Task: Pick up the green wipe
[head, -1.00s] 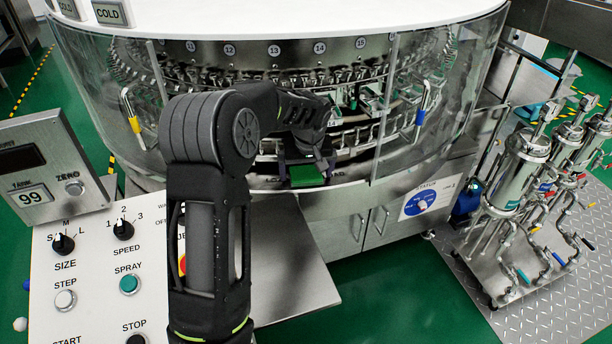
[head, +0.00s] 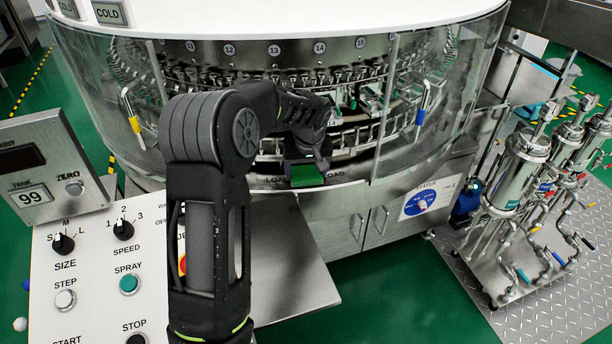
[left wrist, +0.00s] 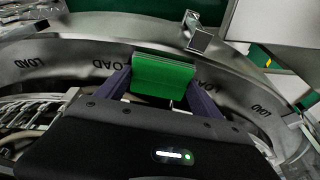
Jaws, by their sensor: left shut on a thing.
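The green wipe (head: 306,176) is a small flat green piece at the front rim of the washer, by the LOAD lettering. My left gripper (head: 304,163) is shut on it, and the arm comes in from the left across the washer's front. In the left wrist view the green wipe (left wrist: 163,75) sits between the two purple-grey fingers of my left gripper (left wrist: 160,85), above the metal rim marked LOAD. Part of the wipe's near edge is hidden by the gripper body. My right gripper is not in view.
The round washer (head: 275,50) has clear curved panels with yellow and blue handles on either side of the opening. A control panel (head: 95,270) with knobs and buttons is at the lower left. Metal cylinders (head: 525,165) stand on a plate at the right.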

